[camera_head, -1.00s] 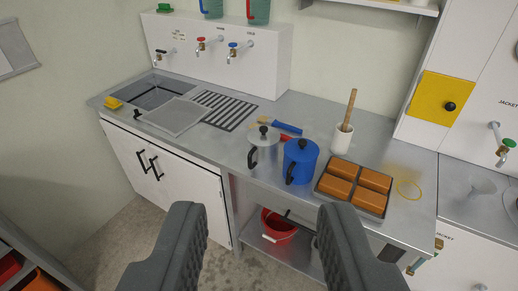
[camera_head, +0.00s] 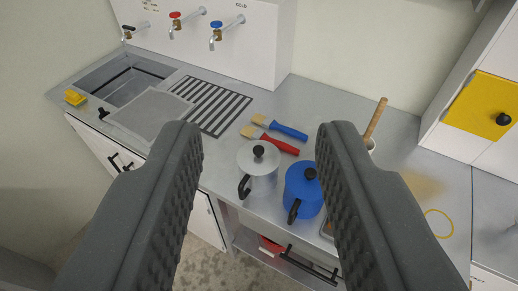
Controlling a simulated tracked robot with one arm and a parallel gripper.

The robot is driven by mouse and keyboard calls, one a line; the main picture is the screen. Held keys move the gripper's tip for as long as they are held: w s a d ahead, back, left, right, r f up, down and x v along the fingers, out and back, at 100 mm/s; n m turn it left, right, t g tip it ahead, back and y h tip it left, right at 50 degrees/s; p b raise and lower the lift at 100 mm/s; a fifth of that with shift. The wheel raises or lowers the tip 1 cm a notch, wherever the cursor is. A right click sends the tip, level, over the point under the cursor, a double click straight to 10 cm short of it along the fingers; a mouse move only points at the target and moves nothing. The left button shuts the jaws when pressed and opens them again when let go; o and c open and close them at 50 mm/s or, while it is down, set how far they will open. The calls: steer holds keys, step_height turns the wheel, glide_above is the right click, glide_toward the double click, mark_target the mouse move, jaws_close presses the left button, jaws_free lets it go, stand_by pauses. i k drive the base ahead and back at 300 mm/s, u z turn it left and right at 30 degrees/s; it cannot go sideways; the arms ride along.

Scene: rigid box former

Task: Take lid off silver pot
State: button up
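The silver pot (camera_head: 262,178) stands upright on the metal counter, with its lid (camera_head: 258,155) on top. The lid has a round black knob (camera_head: 258,151), and a black handle (camera_head: 244,187) sticks out at the pot's front left. My gripper (camera_head: 260,135) is open and empty. Its two grey fingers reach up from the bottom of the picture, one on each side of the pot in the view. They look nearer to the camera than the pot, and I see no contact with it.
A blue pot (camera_head: 303,190) with a black knob stands close at the silver pot's right. A red brush (camera_head: 275,143) and a blue brush (camera_head: 285,129) lie behind them. My right finger hides most of the bread tray and the white pestle holder. The drainer (camera_head: 212,104) and sink (camera_head: 125,80) are at left.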

mark_target(257, 158)
steer(key=k, duration=1.2)
steer(key=u, duration=0.5)
steer(key=i, duration=1.7)
steer(key=z, duration=0.45)
steer(key=i, duration=0.35)
steer(key=z, duration=0.45)
